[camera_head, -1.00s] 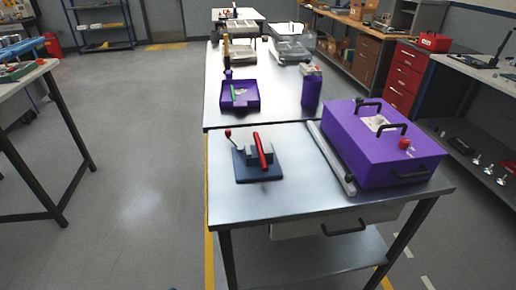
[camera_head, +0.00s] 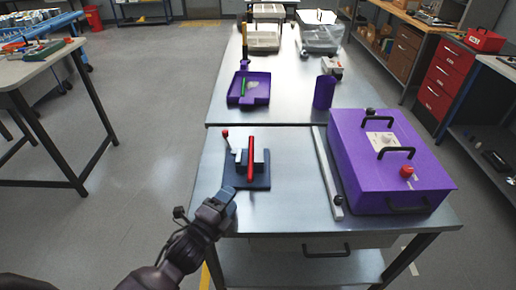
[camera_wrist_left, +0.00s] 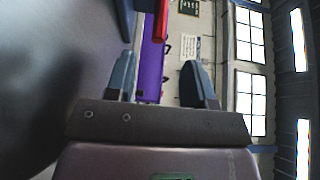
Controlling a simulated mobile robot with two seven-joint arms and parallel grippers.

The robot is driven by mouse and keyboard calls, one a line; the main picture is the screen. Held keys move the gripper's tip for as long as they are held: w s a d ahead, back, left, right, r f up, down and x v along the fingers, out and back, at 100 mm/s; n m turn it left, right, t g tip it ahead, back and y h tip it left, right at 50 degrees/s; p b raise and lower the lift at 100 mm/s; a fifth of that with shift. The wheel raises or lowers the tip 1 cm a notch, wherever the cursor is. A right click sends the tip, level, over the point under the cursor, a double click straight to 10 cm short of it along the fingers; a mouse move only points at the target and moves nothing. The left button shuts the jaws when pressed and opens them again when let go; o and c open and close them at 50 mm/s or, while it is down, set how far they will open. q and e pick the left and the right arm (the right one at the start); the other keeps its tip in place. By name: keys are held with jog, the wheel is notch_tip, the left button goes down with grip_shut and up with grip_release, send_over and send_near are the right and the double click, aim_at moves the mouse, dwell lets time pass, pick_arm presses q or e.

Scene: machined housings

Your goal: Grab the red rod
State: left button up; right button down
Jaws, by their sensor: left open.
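The red rod (camera_head: 251,160) rests in a grey block on a dark blue base (camera_head: 236,176) on the metal table. Its near end slants toward me. A lever with a red knob (camera_head: 225,133) stands at the left of the block. My left gripper (camera_head: 226,197) is at the table's near left edge, in front of the base and apart from the rod. In the left wrist view its two fingers (camera_wrist_left: 160,82) are spread with nothing between them. The end of the red rod (camera_wrist_left: 161,20) shows beyond them, near the top. My right gripper is not in view.
A purple box (camera_head: 390,155) with black handles stands on the right, beside a grey bar (camera_head: 328,170). A purple tray (camera_head: 247,90) and a purple holder (camera_head: 324,92) stand on the farther table. The near tabletop between base and bar is clear.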

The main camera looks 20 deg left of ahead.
aim_at(250, 171)
pick_arm(q)
jog(key=shift+w, duration=0.35)
jog(key=shift+w+d, duration=0.15)
jog(key=shift+w, duration=0.2)
jog(key=x, duration=0.4)
jog(key=shift+x, duration=2.85)
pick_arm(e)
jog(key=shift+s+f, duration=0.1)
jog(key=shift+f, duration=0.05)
pick_arm(q)
grip_shut()
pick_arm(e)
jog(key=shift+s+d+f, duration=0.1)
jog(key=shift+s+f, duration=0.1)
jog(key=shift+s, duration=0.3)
pick_arm(q)
jog(key=shift+r, duration=0.1)
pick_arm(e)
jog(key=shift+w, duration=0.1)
